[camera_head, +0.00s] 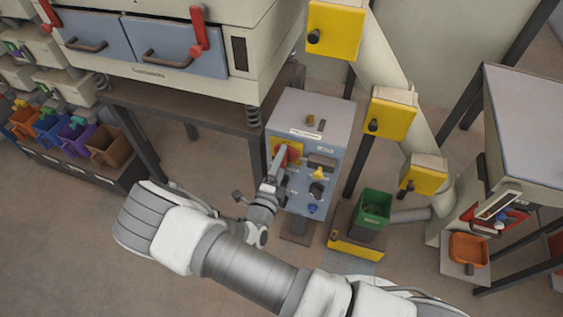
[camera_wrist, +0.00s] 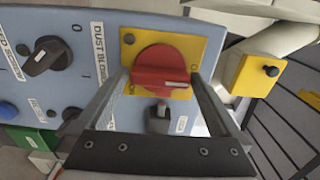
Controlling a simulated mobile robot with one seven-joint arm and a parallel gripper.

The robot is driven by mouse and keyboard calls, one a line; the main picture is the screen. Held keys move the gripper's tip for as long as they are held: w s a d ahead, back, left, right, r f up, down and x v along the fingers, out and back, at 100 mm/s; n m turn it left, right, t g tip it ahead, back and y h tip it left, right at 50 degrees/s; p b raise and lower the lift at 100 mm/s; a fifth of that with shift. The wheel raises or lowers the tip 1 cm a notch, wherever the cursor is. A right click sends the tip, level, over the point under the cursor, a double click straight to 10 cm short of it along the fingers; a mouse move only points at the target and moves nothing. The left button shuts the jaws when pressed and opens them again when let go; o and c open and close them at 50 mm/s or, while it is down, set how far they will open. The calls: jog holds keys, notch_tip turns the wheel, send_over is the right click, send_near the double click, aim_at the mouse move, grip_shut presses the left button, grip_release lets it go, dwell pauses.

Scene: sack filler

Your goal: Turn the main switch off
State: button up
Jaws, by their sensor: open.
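The main switch is a red rotary knob (camera_wrist: 160,70) on a yellow plate (camera_wrist: 202,42). It sits at the upper left of the blue-grey control box (camera_head: 318,115) and is partly hidden by my gripper in the head view. A white mark on the knob points to the right in the wrist view. My gripper (camera_wrist: 158,82) is open, with one finger on each side of the knob. The gripper also shows in the head view (camera_head: 279,163), right at the box front. I cannot tell whether the fingers touch the knob.
A black dial (camera_wrist: 47,56) and other controls share the panel. A green bin (camera_head: 373,208) stands right of the box. Yellow boxes (camera_head: 334,30) line a sloping duct. A machine with blue drawers (camera_head: 175,42) stands at the left. Open floor lies at the lower left.

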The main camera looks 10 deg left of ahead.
jog(key=s+a, duration=0.1)
jog(key=s, duration=1.6)
jog(key=shift+s+a, duration=0.15)
dwell(1.3)
